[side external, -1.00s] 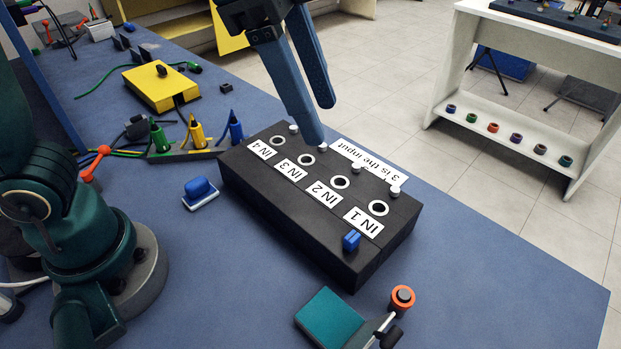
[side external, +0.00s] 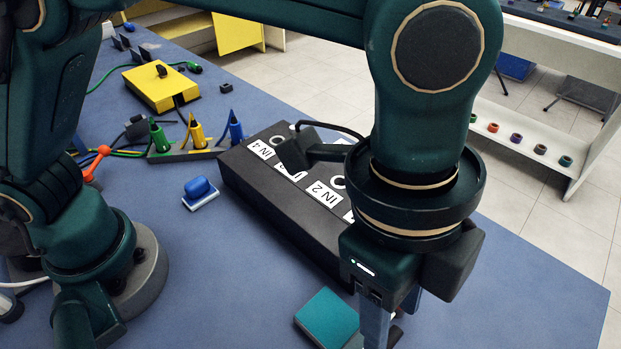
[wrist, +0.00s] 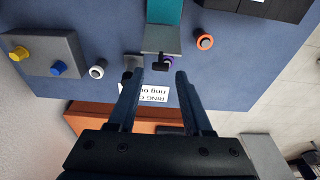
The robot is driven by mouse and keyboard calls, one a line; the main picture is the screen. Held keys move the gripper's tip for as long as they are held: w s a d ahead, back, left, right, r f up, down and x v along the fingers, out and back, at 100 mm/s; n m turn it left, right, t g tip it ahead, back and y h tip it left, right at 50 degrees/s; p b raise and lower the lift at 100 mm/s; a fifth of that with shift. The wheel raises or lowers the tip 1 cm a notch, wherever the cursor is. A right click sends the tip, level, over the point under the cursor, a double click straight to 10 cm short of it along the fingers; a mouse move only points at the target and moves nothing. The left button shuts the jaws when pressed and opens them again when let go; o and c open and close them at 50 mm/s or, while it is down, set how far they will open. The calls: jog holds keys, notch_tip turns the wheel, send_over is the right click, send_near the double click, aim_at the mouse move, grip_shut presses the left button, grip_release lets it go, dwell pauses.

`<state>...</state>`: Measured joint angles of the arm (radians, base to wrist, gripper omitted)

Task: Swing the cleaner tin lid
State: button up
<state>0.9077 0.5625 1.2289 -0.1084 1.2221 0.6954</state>
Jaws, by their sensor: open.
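A teal flat-topped object (side external: 327,317), perhaps the cleaner tin lid, lies near the front edge of the picture in the side view. In the wrist view its teal part (wrist: 164,12) shows at the top, with a grey plate (wrist: 161,38) joined to it and a small dark block (wrist: 160,67) at the plate's end. I cannot tell the tin's body from its lid. In the side view my arm hides part of the teal object's right side.
A black box (side external: 270,214) with labelled sockets stands behind the teal object. In the wrist view an orange ring (wrist: 205,41) lies to the right, and a grey block with knobs (wrist: 45,54) to the left. A white label (wrist: 150,96) shows between my fingers.

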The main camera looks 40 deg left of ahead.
aim_at(392, 337)
jog(key=f, duration=0.2)
jog(key=shift+d+f, duration=0.2)
jog(key=shift+f, duration=0.1)
jog(key=shift+d+f, duration=0.1)
jog(key=shift+f, duration=0.3)
jog(key=shift+c, duration=0.6)
jog(key=shift+r, duration=0.1)
grip_shut()
jog(key=shift+a+r, duration=0.25)
jog(key=shift+a, duration=0.55)
jog(key=shift+a+r, duration=0.1)
jog(key=shift+a, duration=0.45)
jog(key=shift+a, duration=1.35)
